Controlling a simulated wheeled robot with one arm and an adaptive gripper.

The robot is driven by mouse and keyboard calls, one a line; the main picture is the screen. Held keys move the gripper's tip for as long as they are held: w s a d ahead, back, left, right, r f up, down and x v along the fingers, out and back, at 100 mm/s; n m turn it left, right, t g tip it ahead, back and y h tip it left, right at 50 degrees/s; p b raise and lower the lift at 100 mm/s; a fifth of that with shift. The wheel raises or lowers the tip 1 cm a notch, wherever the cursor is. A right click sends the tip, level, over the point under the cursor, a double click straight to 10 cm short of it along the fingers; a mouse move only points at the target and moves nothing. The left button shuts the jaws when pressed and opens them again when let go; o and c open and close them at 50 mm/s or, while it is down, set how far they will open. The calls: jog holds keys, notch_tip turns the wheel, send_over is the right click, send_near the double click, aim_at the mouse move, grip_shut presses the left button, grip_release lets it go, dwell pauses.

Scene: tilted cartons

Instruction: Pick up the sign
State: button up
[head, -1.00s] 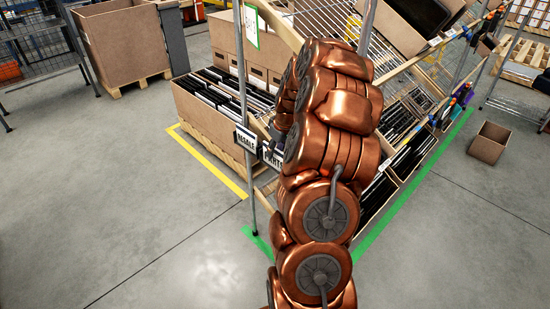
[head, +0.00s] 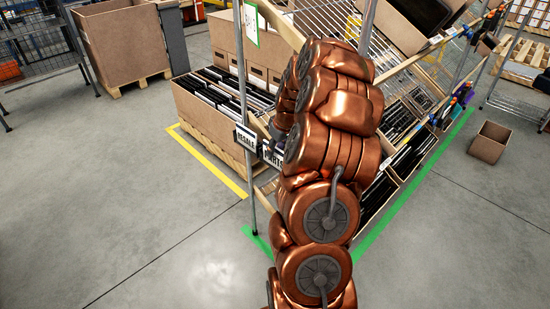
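A white sign reading RESALE (head: 246,138) hangs at the rack's front post. A second white sign, which seems to read PARTS (head: 273,156), is just right of it and partly hidden by my copper arm. My gripper (head: 278,138) shows only as a small dark part at the far end of the arm, close to the PARTS sign. Its fingers are mostly hidden by the arm, so I cannot tell whether they are open, or touch or hold a sign.
A wire rack (head: 400,82) holds tilted cartons. A large carton of dark flat items (head: 222,118) stands left of it on a pallet. A small empty carton (head: 489,142) is on the floor at right. The grey floor at front left is clear.

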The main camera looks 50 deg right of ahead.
grip_shut()
jog(key=shift+r, duration=0.1)
dwell(0.6)
